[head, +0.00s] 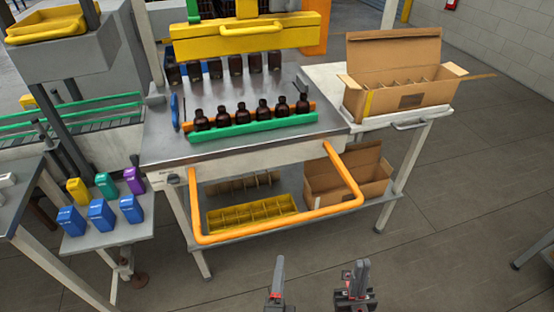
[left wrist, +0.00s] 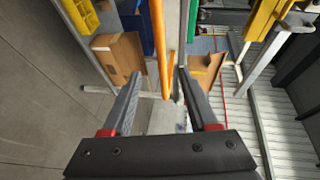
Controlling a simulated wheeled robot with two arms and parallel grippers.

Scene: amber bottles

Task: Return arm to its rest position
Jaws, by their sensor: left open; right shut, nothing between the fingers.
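My left gripper (head: 278,278) is low in the head view, in front of the steel table (head: 165,148) and over the floor. The left wrist view shows the same gripper (left wrist: 159,80) with its two dark fingers spread and nothing between them. My right gripper (head: 356,276) is beside it to the right, also over the floor, with its fingers together and empty. Several dark amber bottles (head: 241,114) stand upright in a row at the green and orange rack (head: 262,125) on the table. Both grippers are well apart from the bottles.
An orange rail (head: 275,230) runs around the table's lower front. A yellow divided tray (head: 252,215) and a cardboard box (head: 345,180) are on the lower shelf. An open divided carton (head: 400,95) stands at right. Blue bins (head: 101,215) are at left.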

